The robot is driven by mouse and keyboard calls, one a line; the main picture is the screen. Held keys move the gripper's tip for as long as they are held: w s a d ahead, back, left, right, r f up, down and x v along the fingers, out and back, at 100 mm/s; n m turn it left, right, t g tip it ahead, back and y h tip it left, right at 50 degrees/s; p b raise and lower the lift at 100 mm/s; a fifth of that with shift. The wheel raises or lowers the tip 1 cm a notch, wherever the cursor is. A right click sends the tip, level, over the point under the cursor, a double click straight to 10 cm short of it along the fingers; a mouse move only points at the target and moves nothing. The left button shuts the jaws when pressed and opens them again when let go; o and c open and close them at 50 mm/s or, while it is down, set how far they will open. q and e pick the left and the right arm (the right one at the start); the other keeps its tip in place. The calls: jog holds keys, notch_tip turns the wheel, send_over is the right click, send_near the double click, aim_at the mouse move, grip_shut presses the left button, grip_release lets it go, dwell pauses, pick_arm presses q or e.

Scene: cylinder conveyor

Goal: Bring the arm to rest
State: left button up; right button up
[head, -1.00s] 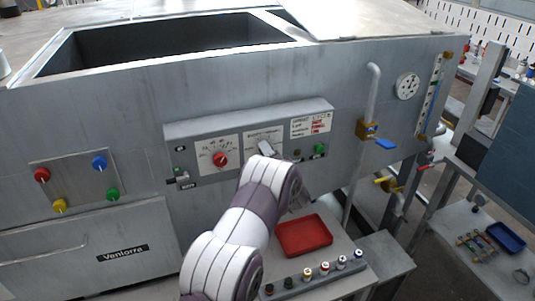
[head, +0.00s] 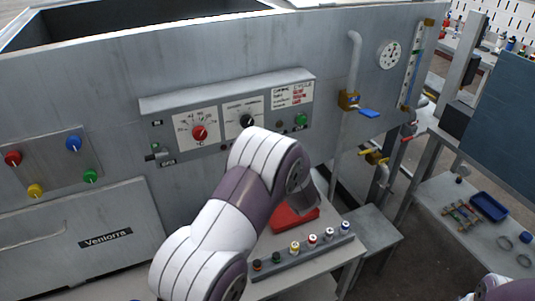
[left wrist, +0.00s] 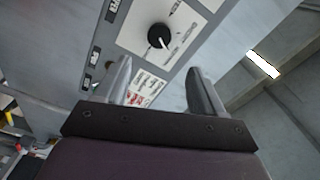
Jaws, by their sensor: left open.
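My left arm (head: 215,220) is white and purple and reaches up from the bottom of the head view in front of the grey machine (head: 330,50). My left gripper shows in the left wrist view (left wrist: 160,88), its two grey fingers apart with nothing between them. It faces the control panel (left wrist: 140,35) and stands clear of the black knob (left wrist: 159,36). In the head view the arm mostly hides this gripper. The black knob (head: 247,121) and red knob (head: 199,132) sit on the panel. Part of my right arm (head: 505,288) shows at the lower right; its gripper is out of view.
A red tray (head: 290,220) lies on a small bench beside the arm, partly hidden. A rack with several small capped bottles (head: 295,262) stands in front of it. A pipe with a blue-handled valve (head: 369,113) runs down the machine. A blue tray (head: 489,207) lies on the right-hand table.

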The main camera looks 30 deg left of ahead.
pick_arm(q)
jog(key=shift+s+d, duration=0.45)
jog(key=shift+s, duration=0.05)
